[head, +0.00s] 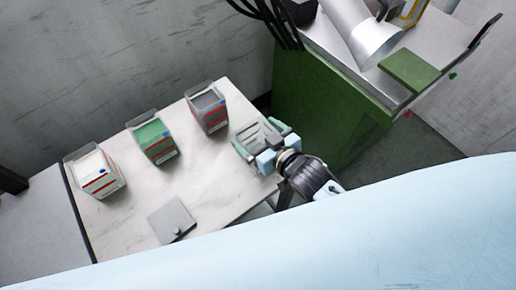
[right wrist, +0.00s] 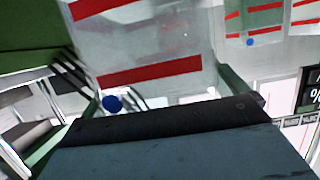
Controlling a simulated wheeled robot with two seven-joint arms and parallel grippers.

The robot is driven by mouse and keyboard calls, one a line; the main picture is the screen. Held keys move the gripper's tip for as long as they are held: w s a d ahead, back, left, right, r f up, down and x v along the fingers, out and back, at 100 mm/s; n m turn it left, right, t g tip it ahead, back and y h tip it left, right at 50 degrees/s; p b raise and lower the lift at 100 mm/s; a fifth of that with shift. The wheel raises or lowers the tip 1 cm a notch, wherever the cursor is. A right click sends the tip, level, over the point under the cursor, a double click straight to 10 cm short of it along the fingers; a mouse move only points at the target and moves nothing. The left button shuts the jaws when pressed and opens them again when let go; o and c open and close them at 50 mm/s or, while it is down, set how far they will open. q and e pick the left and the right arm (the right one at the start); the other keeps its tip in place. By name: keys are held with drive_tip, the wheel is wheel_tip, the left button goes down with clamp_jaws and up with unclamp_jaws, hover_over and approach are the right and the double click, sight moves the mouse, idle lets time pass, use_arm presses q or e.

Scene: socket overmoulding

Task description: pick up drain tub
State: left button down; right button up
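Three clear tubs with red stripes and blue dots stand in a row on the pale table. One holds grey contents (head: 207,108), one green (head: 154,140), one white (head: 96,173). No readable label shows which is the drain tub. My right gripper (head: 254,137) is open and empty at the table's right side, just to the right of the grey-filled tub and apart from it. In the right wrist view, a red-striped tub (right wrist: 150,45) is ahead of the spread fingers, and another tub (right wrist: 265,20) is at upper right. My left gripper is not in view.
A flat grey plate with a small knob (head: 172,220) lies at the table's front. A green cabinet (head: 320,105) with a metal cylinder (head: 362,35) on top stands right of the table. The table's middle (head: 215,170) is bare. A wall rises behind.

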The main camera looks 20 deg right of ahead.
drive_tip(key=c, duration=1)
